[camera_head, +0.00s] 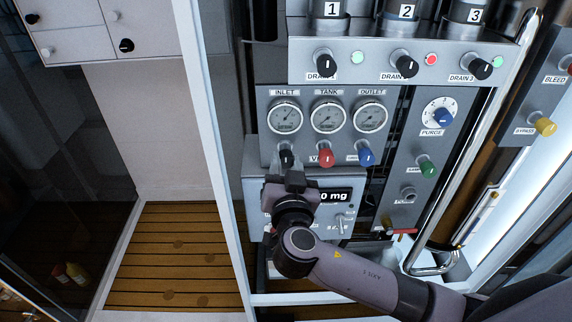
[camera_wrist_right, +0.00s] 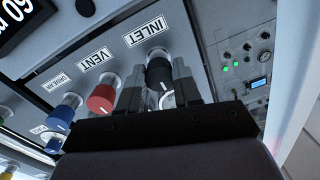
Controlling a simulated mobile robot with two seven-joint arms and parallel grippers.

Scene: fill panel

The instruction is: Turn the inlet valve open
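The inlet valve is a black knob (camera_head: 287,158) below the INLET gauge (camera_head: 285,115). In the right wrist view the same knob (camera_wrist_right: 160,73) sits under the INLET label, with a white mark on it. My right gripper (camera_head: 287,180) is at this knob from below. In the wrist view its two dark fingers (camera_wrist_right: 158,88) stand apart, one on each side of the knob. I cannot tell whether they press on it. My left gripper is not in view.
The red vent knob (camera_head: 326,158) and a blue knob (camera_head: 366,156) are close beside the inlet knob. A box with a display (camera_head: 335,196) lies below, behind my right arm. A metal rail (camera_head: 487,130) runs along the right of the panel.

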